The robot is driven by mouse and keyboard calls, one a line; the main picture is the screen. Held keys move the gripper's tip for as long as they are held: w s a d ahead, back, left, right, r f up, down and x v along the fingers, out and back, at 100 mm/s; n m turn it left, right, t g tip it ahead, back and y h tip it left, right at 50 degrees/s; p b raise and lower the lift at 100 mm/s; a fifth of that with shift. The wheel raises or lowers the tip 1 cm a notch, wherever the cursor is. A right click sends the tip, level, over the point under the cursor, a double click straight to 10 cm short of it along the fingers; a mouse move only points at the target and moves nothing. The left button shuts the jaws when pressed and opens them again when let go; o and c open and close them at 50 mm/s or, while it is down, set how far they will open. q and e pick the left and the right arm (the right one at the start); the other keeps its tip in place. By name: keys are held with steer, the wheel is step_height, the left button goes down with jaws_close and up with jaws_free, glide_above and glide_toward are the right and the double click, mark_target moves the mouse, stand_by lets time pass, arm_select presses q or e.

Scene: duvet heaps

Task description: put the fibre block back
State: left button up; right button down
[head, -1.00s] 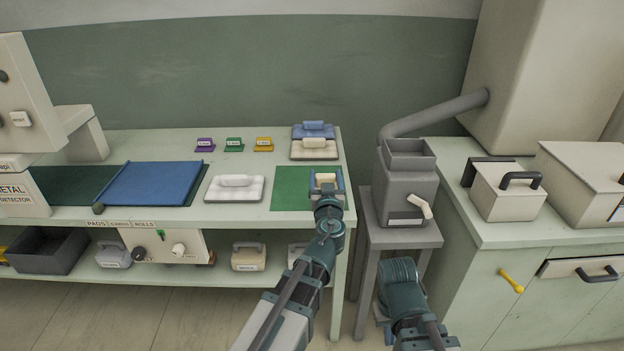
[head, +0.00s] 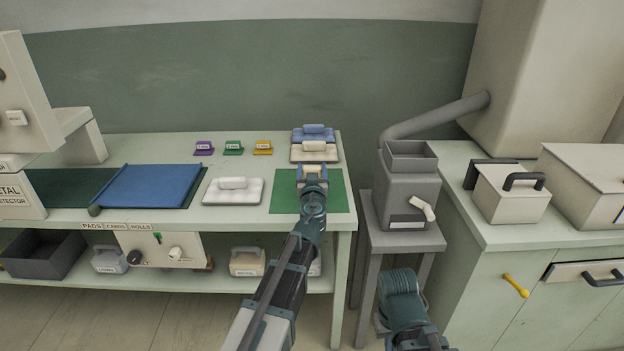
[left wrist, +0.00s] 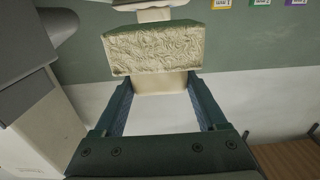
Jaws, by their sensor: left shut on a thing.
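A cream fibre block (left wrist: 154,48) with a rough, wavy face shows in the left wrist view. My left gripper (left wrist: 165,88) is shut on its smooth, narrower part, with one finger at each side. In the head view my left gripper (head: 312,174) appears over the green mat (head: 337,192) on the bench. There the gripper largely hides the block, and I cannot tell how far it is above the mat. Part of my right arm is at the lower right, but its gripper is not seen.
A white handled pad (head: 233,192) lies left of the mat. Cream (head: 314,154) and blue (head: 314,134) handled pads sit behind it. A blue sheet (head: 150,187) lies further left. A grey hopper (head: 407,187) stands on a stool to the right.

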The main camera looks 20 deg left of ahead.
arm_select(q)
steer(key=shift+f, duration=0.75)
arm_select(e)
steer(key=shift+f, duration=0.75)
arm_select(q)
steer(key=shift+b, duration=0.3)
steer(key=shift+f+b, duration=0.6)
steer(key=o, duration=1.4)
arm_select(e)
steer(key=shift+f, duration=0.55)
arm_select(q)
steer(key=shift+r, duration=0.2)
arm_select(e)
steer(key=shift+r, duration=0.1)
arm_select(q)
steer(key=shift+w+r+p, duration=0.1)
steer(key=shift+r+p, duration=0.45)
steer(key=shift+p, duration=0.2)
steer(key=v, duration=1.2)
arm_select(e)
steer(key=shift+r, duration=0.45)
